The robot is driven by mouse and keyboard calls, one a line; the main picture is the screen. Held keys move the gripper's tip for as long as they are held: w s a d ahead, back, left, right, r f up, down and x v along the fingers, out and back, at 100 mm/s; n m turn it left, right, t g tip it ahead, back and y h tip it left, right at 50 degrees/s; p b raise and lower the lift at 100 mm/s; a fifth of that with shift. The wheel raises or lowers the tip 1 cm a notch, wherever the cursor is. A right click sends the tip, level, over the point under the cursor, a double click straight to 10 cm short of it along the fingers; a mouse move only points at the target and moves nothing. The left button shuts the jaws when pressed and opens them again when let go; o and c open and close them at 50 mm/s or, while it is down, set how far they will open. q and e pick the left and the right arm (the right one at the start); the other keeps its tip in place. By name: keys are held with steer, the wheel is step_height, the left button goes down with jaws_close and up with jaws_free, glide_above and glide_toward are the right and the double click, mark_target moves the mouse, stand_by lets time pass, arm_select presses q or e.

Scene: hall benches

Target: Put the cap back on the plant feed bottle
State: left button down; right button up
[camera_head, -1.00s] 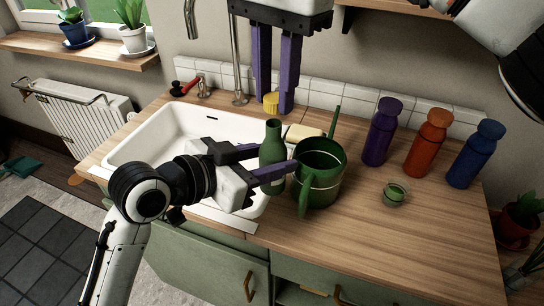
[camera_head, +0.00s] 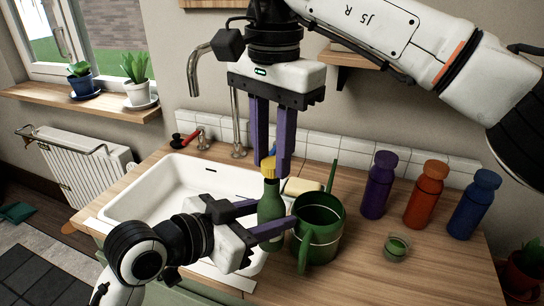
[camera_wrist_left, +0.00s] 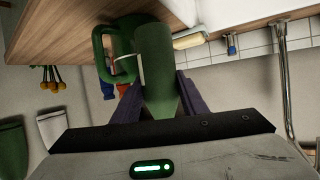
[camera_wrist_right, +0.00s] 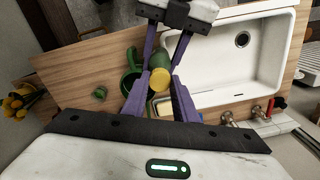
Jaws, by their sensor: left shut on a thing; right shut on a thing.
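The green plant feed bottle (camera_head: 270,205) stands upright at the sink's right edge. My left gripper (camera_head: 270,222) is shut on its body; the bottle also fills the jaws in the left wrist view (camera_wrist_left: 157,70). The yellow cap (camera_head: 268,167) sits at the top of the bottle's neck, between the fingertips of my right gripper (camera_head: 270,164), which is shut on it from above. In the right wrist view the cap (camera_wrist_right: 159,79) covers the bottle mouth. I cannot tell whether it is screwed down.
A green watering can (camera_head: 318,228) stands close to the right of the bottle. The white sink (camera_head: 150,190) is left. The counter front right is clear.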

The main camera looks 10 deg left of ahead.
steer(key=shift+f, duration=0.85)
steer(key=shift+f, duration=0.6)
